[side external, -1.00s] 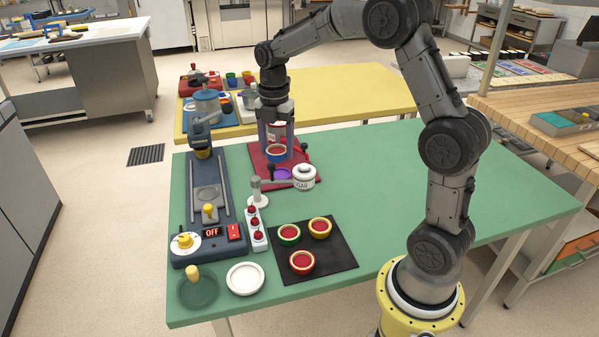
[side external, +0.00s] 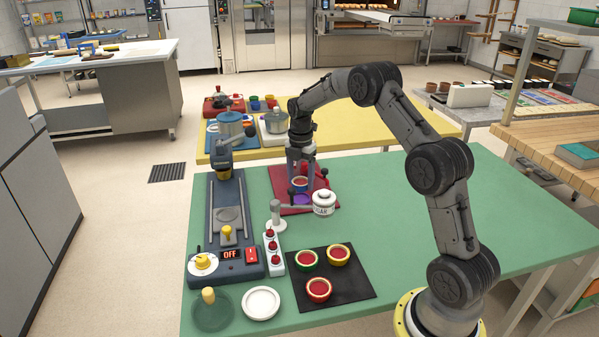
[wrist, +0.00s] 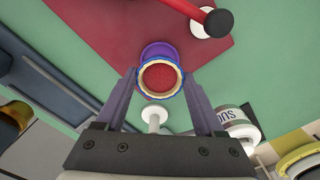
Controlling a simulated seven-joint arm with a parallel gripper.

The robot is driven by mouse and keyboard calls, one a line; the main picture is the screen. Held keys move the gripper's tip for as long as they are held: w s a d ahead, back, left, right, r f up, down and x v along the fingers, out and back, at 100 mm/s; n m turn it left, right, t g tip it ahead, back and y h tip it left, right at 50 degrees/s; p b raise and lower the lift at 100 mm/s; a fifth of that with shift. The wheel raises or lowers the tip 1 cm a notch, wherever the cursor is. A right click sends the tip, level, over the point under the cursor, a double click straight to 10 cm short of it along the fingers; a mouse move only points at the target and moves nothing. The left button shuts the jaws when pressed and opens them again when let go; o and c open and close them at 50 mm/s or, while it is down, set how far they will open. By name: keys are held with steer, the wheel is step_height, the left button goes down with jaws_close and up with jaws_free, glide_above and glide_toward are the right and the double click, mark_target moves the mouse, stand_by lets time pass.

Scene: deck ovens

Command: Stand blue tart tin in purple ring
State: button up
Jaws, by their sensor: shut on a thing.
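The blue tart tin (side external: 300,184), with a red filling, is held between the fingers of my gripper (side external: 300,176), which is shut on it. The wrist view shows the tin (wrist: 160,96) upright between the two fingertips (wrist: 160,78). The purple ring (side external: 301,199) lies on the red mat (side external: 322,206), just below the tin in the side view. In the wrist view the purple ring (wrist: 156,49) shows partly behind the tin, which covers much of it. The tin appears above the ring, offset from its centre; I cannot tell the exact gap.
A grey stand with a white jar (side external: 324,203) is close in front of the mat. A red-handled post (wrist: 215,22) stands near the ring. Several tarts lie on a black mat (side external: 350,290). A dark machine (side external: 226,265) is at left. The green table's right side (side external: 400,205) is clear.

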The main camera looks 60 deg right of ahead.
mark_target(300, 190)
steer(key=shift+f, duration=1.55)
steer(key=shift+f, duration=0.6)
steer(key=o, duration=1.1)
steer(key=shift+r, duration=5.5)
